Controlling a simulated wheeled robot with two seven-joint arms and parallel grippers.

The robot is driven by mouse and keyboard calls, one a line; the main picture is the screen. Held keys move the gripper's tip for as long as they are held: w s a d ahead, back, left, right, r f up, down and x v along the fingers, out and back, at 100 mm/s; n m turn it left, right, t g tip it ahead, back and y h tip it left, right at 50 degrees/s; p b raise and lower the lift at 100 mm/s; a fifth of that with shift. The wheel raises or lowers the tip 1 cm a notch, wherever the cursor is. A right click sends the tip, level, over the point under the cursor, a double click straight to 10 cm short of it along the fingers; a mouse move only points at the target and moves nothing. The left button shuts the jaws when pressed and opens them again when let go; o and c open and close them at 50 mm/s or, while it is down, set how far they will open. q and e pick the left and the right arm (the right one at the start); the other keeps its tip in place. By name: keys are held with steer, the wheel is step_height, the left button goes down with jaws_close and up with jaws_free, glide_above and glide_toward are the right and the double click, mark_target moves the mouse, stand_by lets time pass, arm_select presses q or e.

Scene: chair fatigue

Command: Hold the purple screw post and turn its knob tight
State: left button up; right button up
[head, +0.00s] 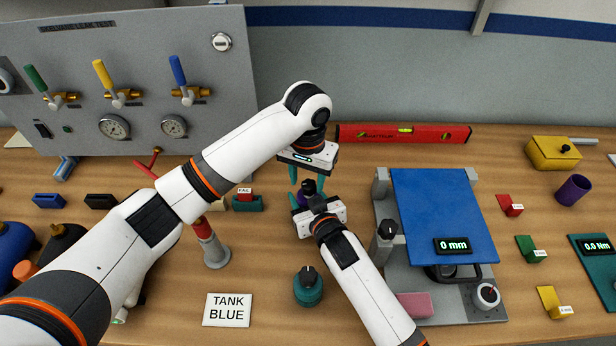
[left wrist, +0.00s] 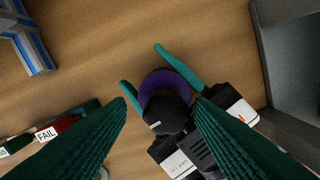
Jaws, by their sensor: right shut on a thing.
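The purple screw post (head: 307,187) stands upright on the table in the middle of the head view. Its black knob (left wrist: 162,108) with a white mark shows in the left wrist view, above the purple base (left wrist: 172,80). My right gripper (left wrist: 141,66) has one teal finger on each side of the purple base and is shut on it. My left gripper (head: 307,179) points down over the post from behind. Its two fingers are open, one on either side of the knob in the left wrist view, with visible gaps. My grippers partly hide the post in the head view.
A blue-topped press (head: 440,205) stands just right of the post. A teal knobbed post (head: 308,289) stands in front. A red-handled grey stand (head: 216,250) and a FAIL tray (head: 247,204) are to the left. A red level (head: 403,134) lies behind.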

arm_select(q)
steer(key=shift+s+d, duration=0.15)
steer(key=shift+d, duration=0.1)
